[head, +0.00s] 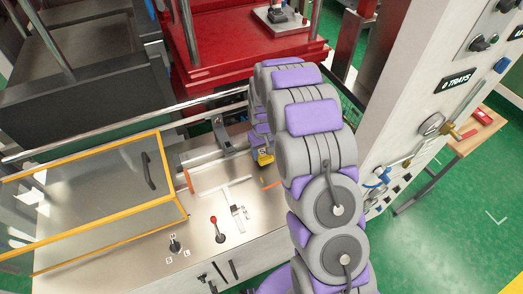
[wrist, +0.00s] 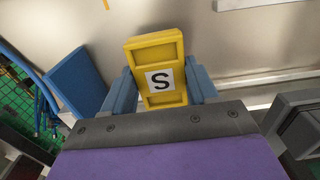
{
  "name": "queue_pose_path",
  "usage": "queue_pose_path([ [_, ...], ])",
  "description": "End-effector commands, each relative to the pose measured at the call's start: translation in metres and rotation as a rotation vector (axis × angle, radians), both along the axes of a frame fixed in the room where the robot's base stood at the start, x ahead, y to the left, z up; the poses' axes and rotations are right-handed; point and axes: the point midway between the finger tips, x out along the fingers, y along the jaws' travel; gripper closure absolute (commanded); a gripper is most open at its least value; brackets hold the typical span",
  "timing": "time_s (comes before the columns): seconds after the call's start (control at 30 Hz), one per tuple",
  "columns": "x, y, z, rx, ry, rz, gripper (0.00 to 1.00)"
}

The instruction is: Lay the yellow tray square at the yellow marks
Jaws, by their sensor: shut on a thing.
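The yellow tray (wrist: 155,51), a small ribbed piece with a black S on a white label, stands between the two blue-grey fingers of my gripper (wrist: 162,85) in the wrist view. My gripper is shut on it. In the head view only a small part of the yellow tray (head: 264,158) shows beside my arm, above the steel bench top. A short orange-yellow mark (head: 270,184) lies on the bench just below it. A yellow strip (wrist: 106,4) shows at the top edge of the wrist view. My arm hides part of the bench around the tray.
A yellow-framed clear guard (head: 100,192) covers the bench's left side. A red-knobbed lever (head: 214,220) and a switch marked S and L (head: 175,243) stand in front. A metal rail (head: 120,127) runs behind. A blue block (wrist: 80,80) is left of the tray.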

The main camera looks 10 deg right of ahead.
Motion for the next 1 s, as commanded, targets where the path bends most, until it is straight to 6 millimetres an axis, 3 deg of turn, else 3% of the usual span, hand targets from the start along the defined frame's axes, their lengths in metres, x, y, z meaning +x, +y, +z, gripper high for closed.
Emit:
queue_pose_path([
  [1.0,0.000,0.001,-0.023,-0.001,0.001,0.000,0.90],
])
